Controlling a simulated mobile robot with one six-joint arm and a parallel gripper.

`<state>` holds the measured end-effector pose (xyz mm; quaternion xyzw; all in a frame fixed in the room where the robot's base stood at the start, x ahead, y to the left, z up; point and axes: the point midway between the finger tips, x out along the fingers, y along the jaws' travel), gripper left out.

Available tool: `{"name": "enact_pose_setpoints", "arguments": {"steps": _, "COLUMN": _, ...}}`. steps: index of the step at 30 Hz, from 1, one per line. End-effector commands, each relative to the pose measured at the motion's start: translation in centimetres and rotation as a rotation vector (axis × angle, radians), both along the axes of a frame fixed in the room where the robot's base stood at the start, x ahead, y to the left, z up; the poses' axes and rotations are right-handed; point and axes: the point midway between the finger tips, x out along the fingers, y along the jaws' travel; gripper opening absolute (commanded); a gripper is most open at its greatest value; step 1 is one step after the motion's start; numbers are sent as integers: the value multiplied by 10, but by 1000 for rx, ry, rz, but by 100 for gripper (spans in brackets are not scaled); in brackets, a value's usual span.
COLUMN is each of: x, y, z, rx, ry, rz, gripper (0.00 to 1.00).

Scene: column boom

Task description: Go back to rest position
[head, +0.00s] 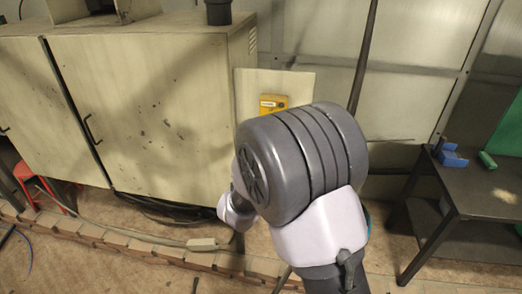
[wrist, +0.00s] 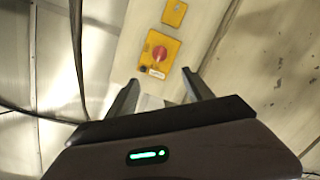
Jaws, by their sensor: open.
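My gripper (wrist: 160,77) shows in the wrist view with its two fingers spread apart and nothing between them. In that view a yellow switch box (wrist: 155,70) with a red round knob (wrist: 160,53) lies beyond the fingertips, around the gap between them. A smaller yellow plate (wrist: 174,13) is above it in the picture. In the head view the yellow box (head: 272,103) shows on a pale panel (head: 297,84), partly covered by my arm. My gripper is hidden behind my arm there.
A large cream cabinet (head: 150,115) stands at left. A dark table (head: 480,195) at right carries a blue object (head: 449,156) and a green object (head: 487,159). A brick edging (head: 130,243) and a cable run along the floor. A dark pole (head: 364,50) rises behind my arm.

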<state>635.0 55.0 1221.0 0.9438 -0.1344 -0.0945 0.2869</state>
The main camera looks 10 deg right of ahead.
Motion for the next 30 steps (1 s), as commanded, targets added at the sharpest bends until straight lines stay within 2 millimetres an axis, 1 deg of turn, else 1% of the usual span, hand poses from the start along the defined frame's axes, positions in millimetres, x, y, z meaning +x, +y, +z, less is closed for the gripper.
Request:
{"name": "enact_pose_setpoints", "arguments": {"steps": 3, "x": -5, "y": 1, "z": 1, "rx": 0, "ry": 0, "rz": -1, "gripper": 60}}
{"name": "enact_pose_setpoints", "arguments": {"steps": 11, "x": -5, "y": 1, "z": 1, "rx": 15, "ry": 1, "rz": 2, "gripper": 60}}
{"name": "enact_pose_setpoints", "arguments": {"steps": 14, "x": -14, "y": -3, "z": 8, "rx": 183, "ry": 29, "rz": 35, "gripper": 60}}
{"name": "enact_pose_setpoints", "arguments": {"steps": 16, "x": -36, "y": -2, "z": 14, "rx": 397, "ry": 92, "rz": 84, "gripper": 60}}
{"name": "enact_pose_setpoints", "arguments": {"steps": 17, "x": -52, "y": -1, "z": 15, "rx": 493, "ry": 134, "rz": 108, "gripper": 60}}
{"name": "enact_pose_setpoints", "arguments": {"steps": 18, "x": -80, "y": 2, "z": 14, "rx": 612, "ry": 203, "rz": 131, "gripper": 60}}
{"name": "enact_pose_setpoints", "arguments": {"steps": 20, "x": -131, "y": 4, "z": 7, "rx": 761, "ry": 320, "rz": 141, "gripper": 60}}
{"name": "enact_pose_setpoints", "arguments": {"steps": 21, "x": -170, "y": 4, "z": -2, "rx": 842, "ry": 403, "rz": 128, "gripper": 60}}
{"name": "enact_pose_setpoints", "arguments": {"steps": 23, "x": -228, "y": 1, "z": -19, "rx": 936, "ry": 519, "rz": 81, "gripper": 60}}
{"name": "enact_pose_setpoints", "arguments": {"steps": 24, "x": -262, "y": -2, "z": -30, "rx": 980, "ry": 582, "rz": 38, "gripper": 60}}
{"name": "enact_pose_setpoints", "arguments": {"steps": 27, "x": -327, "y": -10, "z": -54, "rx": 1055, "ry": 690, "rz": -74, "gripper": 60}}
{"name": "enact_pose_setpoints", "arguments": {"steps": 30, "x": -365, "y": -15, "z": -67, "rx": 1095, "ry": 746, "rz": -155, "gripper": 60}}
